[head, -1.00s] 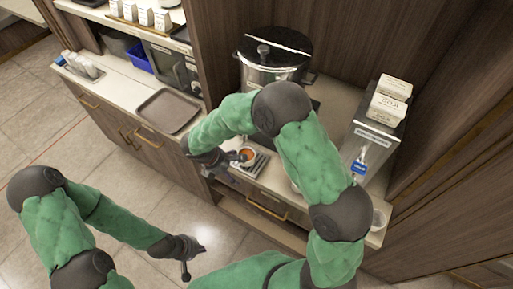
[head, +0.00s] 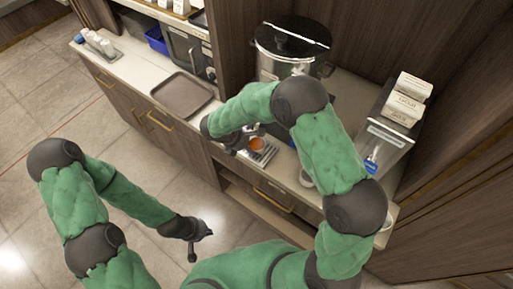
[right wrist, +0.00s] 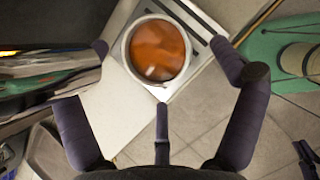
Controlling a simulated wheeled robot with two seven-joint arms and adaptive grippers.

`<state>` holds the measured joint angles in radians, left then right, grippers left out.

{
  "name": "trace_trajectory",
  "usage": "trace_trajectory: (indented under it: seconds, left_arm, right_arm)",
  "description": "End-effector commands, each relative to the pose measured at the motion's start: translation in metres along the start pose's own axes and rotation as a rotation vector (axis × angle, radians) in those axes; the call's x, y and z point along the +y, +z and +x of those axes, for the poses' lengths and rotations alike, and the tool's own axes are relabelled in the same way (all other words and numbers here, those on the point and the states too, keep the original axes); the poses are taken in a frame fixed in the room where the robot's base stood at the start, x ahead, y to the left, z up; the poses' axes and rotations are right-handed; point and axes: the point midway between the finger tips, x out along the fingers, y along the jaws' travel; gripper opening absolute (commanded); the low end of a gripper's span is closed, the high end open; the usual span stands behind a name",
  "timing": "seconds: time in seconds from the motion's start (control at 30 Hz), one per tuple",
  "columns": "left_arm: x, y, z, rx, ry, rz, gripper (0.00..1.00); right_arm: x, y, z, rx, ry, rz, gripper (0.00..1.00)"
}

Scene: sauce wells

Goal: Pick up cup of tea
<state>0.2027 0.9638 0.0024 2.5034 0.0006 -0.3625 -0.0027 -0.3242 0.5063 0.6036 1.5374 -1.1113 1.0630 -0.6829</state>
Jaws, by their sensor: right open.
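The cup of tea (head: 257,145), white with orange-brown tea, stands on the metal drip grate (head: 266,154) at the counter's front edge. It also shows from above in the right wrist view (right wrist: 157,50), near the top middle. My right gripper (head: 242,143) is open and empty, close to the left of the cup in the head view. In the right wrist view its fingers spread to both sides of the cup with gaps; whether they are level with it I cannot tell. My left gripper (head: 198,243) hangs over the floor, away from the counter; its jaw state is unclear.
A large steel urn (head: 288,50) stands behind the cup. A brown tray (head: 181,95) lies on the counter to the left. A dispenser (head: 378,145) with cartons (head: 407,98) stands to the right. My right forearm covers part of the counter.

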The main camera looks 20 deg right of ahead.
Motion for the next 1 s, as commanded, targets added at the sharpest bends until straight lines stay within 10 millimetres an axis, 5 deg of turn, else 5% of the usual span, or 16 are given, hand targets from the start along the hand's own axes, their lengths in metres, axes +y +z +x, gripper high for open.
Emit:
trace_trajectory:
  seconds: [0.2,0.47,0.7,1.0]
  left_arm:
    - [-0.002,0.0,0.004,0.0,0.0,0.0,0.0]
    - [-0.002,0.0,0.004,0.0,0.0,0.0,0.0]
    - [-0.002,0.0,0.004,0.0,0.0,0.0,0.0]
    - [-0.001,0.0,0.004,0.0,0.0,0.0,0.0]
  right_arm:
    - [-0.001,-0.001,0.032,0.001,-0.003,-0.001,0.94]
    - [0.0,0.0,0.034,0.0,-0.001,0.0,0.94]
    - [-0.001,0.0,0.034,0.001,-0.001,-0.001,0.32]
    - [-0.001,0.0,0.034,0.001,-0.002,-0.001,0.25]
